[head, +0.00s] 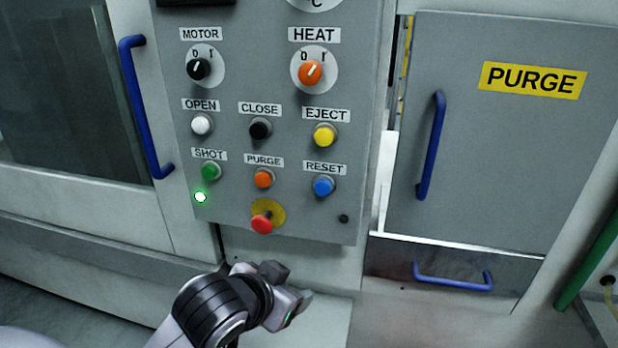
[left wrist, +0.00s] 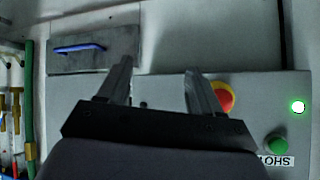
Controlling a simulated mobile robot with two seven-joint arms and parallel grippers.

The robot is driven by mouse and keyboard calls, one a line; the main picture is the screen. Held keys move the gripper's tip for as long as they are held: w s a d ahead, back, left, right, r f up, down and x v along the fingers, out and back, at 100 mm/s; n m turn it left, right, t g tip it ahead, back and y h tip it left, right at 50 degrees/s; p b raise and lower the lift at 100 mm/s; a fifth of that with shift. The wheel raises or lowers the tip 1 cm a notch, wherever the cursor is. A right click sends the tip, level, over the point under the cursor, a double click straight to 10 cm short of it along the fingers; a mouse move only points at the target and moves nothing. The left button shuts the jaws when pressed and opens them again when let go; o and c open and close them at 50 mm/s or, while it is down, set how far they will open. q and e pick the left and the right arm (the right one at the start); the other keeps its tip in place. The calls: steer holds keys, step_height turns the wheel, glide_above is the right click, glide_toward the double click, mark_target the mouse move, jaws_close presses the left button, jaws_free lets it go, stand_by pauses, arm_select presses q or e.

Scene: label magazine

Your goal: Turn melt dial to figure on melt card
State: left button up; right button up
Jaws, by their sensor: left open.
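No dial labelled melt and no melt card shows in either view. My right gripper is in neither view.
The panel has a motor knob (head: 199,69), an orange heat knob (head: 311,72), several push buttons and a red emergency button (head: 262,223). A green lamp (head: 200,197) glows. Blue handles (head: 431,145) and (head: 146,107) stick out on both sides. A purge door (head: 500,130) is at right.

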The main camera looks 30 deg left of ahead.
arm_select(q)
steer(key=w+r+t, duration=0.2)
steer(key=r+t, duration=0.1)
steer(key=r, duration=0.7)
steer(key=w+r+t+y, duration=0.1)
steer(key=w+r+t, duration=0.1)
steer(key=r, duration=0.8)
steer(key=w+r+n+t+y, duration=0.1)
steer(key=r+t, duration=0.3)
steer(key=r, duration=0.6)
steer(key=shift+w+a+r, duration=0.1)
steer(key=shift+w+a, duration=0.15)
steer(key=shift+w, duration=0.5)
step_height(320, 180, up, 10)
steer(key=s+n+t+y, duration=0.1)
steer(key=s+t, duration=0.2)
steer(key=p+x, duration=0.2)
steer(key=x, duration=0.5)
steer(key=shift+a, duration=0.2)
steer(key=shift+w+r, duration=0.1)
steer(key=shift+w, duration=0.05)
steer(key=c, duration=1.1)
